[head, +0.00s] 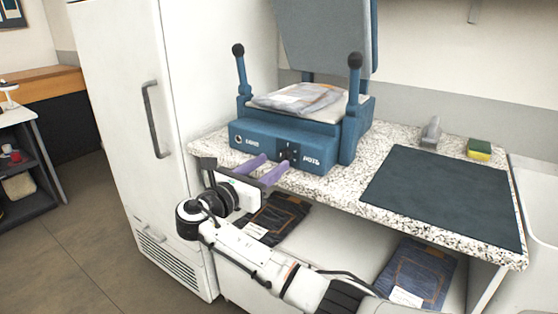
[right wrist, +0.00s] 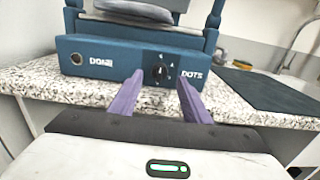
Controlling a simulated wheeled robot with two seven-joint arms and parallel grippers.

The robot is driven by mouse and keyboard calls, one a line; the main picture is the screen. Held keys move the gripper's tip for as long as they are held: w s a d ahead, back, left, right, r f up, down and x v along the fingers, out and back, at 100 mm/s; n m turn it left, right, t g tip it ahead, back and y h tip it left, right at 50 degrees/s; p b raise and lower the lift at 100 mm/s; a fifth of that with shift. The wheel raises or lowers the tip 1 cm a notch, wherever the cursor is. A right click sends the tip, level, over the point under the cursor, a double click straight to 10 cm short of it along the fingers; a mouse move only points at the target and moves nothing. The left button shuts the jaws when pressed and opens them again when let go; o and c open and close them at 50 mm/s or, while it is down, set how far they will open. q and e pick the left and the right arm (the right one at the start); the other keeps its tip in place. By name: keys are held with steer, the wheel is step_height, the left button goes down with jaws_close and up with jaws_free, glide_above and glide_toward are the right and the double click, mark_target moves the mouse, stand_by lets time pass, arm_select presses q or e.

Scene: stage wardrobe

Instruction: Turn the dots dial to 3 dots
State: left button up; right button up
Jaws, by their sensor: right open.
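The blue press (head: 305,115) stands on the speckled counter with its lid raised. The dots dial (right wrist: 160,71) is a small black knob on the press's front panel, beside the "DOTS" label; it also shows in the head view (head: 288,152). Its exact setting is too small to read. My right gripper (right wrist: 152,95) is open, its two purple fingers pointing at the panel on either side of the dial, short of it as far as I can tell. It shows in the head view (head: 262,168) too. My left gripper is not in view.
A round "DONE" button (right wrist: 76,59) sits left on the panel. Folded grey fabric (head: 297,97) lies on the press. A dark mat (head: 440,195), sponge (head: 479,149) and grey object (head: 431,131) are to the right. Folded jeans (head: 418,272) lie below. A white fridge (head: 120,110) stands left.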

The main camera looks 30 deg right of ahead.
mark_target(281, 157)
steer(key=shift+x, duration=2.35)
steer(key=c, duration=1)
